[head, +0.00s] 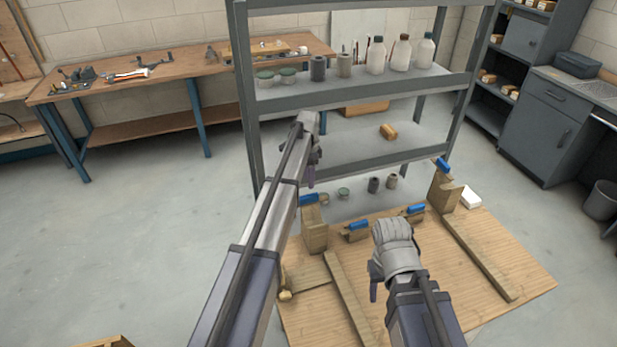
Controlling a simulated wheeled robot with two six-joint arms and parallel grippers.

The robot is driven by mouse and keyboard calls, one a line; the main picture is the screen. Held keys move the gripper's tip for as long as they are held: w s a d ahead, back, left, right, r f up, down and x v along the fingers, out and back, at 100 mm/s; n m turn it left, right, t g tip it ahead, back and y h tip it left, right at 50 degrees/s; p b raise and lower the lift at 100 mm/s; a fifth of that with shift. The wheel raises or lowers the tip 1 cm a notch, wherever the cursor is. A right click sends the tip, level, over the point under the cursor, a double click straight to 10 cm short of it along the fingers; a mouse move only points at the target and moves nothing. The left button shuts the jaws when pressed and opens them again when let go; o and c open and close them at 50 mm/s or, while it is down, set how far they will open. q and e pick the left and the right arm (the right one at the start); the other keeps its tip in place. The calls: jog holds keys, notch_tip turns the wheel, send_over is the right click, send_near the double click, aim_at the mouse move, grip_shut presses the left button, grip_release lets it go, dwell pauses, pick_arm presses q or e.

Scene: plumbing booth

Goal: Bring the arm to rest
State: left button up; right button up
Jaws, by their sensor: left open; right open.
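My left arm reaches up from the bottom toward the grey shelf rack. Its gripper (315,166), small and dark, is in front of the rack's middle shelf, partly hidden by the arm's end. It holds nothing that I can see. My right arm comes up from the bottom right and is bent over the wooden board. Its gripper (376,281) points down beside the grey wrist, above the board, mostly hidden by the wrist. I see nothing held in it.
The wooden board (520,265) carries wooden blocks, rails and several blue pieces, including one on the right post (443,164). The grey rack (365,89) behind holds bottles and jars. A white block (470,197) lies by the board's right post. The floor at left is clear.

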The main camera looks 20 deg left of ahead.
dwell(0.3)
pick_arm(q)
jog(key=s+d+f+n+b, duration=0.1)
jog(key=s+d, duration=0.4)
jog(key=s, duration=0.7)
jog(key=s+d+f+n+b, duration=0.2)
jog(key=s+d, duration=0.4)
jog(key=s, duration=0.6)
jog(key=s+d+f+n+y+b, duration=0.1)
jog(key=s+d+n, duration=0.3)
jog(key=s, duration=0.8)
jog(key=shift+s+d+f, duration=0.2)
jog(key=shift+s+d, duration=0.05)
jog(key=shift+d, duration=0.7)
jog(key=shift+c, duration=0.4)
